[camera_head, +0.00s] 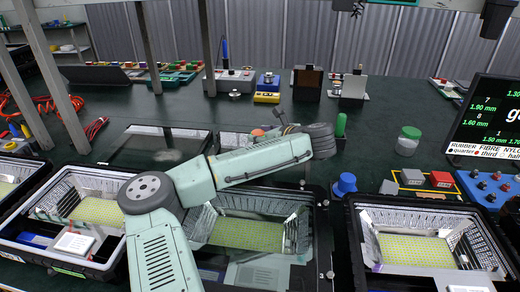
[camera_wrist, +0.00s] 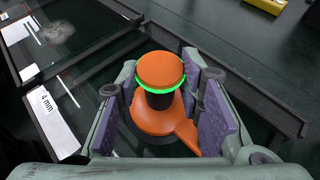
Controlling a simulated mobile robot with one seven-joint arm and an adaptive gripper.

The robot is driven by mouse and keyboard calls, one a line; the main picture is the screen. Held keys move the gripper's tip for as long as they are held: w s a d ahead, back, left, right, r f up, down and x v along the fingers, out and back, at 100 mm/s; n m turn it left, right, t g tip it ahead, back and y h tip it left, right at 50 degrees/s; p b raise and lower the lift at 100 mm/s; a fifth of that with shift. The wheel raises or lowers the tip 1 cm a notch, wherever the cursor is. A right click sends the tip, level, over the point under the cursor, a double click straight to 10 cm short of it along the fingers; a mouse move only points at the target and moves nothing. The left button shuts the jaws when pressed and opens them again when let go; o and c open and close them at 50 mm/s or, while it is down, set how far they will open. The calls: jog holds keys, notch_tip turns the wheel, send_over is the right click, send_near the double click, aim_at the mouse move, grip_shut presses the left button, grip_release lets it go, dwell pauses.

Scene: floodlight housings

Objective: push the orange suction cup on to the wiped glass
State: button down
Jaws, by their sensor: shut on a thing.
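The orange suction cup shows in the wrist view (camera_wrist: 160,70) with a round orange knob, a bright green ring, a dark neck and a wide orange base with a tab. My gripper (camera_wrist: 165,100) is shut on it, with purple-padded fingers on both sides of the neck. It stands roughly upright over dark glass; I cannot tell whether its base touches. In the head view, only its orange top (camera_head: 258,133) shows behind my arm. A dark framed glass pane (camera_head: 150,147) with a pale smear lies left of it. Another framed pane (camera_head: 228,141) is mostly hidden by my arm.
Open black floodlight housings stand along the front, at left (camera_head: 100,200), centre (camera_head: 245,232) and right (camera_head: 415,250). A blue knob (camera_head: 345,184), a green-lidded jar (camera_head: 408,140) and a monitor (camera_head: 490,120) are to the right. A "4 mm" label (camera_wrist: 47,105) lies beside the gripper.

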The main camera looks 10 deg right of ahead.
jog(key=shift+r+p, duration=1.55)
jog(key=shift+r, duration=1.2)
